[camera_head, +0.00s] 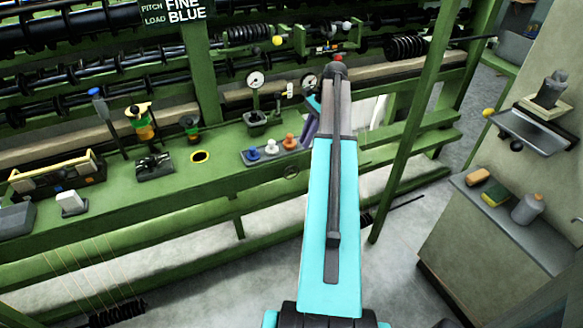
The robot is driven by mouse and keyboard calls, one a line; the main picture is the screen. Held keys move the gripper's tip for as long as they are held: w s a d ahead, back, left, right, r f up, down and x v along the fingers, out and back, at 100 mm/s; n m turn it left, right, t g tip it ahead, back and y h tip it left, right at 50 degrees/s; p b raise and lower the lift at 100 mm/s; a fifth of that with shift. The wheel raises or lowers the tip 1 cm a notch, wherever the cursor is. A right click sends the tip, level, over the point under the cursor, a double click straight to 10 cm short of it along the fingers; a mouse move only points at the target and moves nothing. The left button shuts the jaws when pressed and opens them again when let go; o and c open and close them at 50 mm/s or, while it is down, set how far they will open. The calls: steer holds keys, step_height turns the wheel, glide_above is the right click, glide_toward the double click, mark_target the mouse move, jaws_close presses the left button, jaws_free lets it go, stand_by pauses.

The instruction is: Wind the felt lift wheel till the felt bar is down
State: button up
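I cannot pick out the felt lift wheel for certain. A small dark green ring (291,173) shows on the front of the green bench, left of my arm, but I cannot tell what it is. A long beige bar (395,68) runs across the machine behind the bench; it may be the felt bar, and its height is hard to judge. My turquoise arm reaches up the middle of the view and hides part of the machine. My gripper cannot be made out; small teal and purple parts beside the arm are too unclear to name.
A slanted green post (412,130) stands right of my arm. A grey-topped cabinet (510,215) holds a bottle (527,209). Floor lies between.

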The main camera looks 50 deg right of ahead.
mark_target(293, 166)
steer(key=shift+a, duration=0.1)
steer(key=shift+p+x, duration=0.95)
steer(key=shift+x, duration=6)
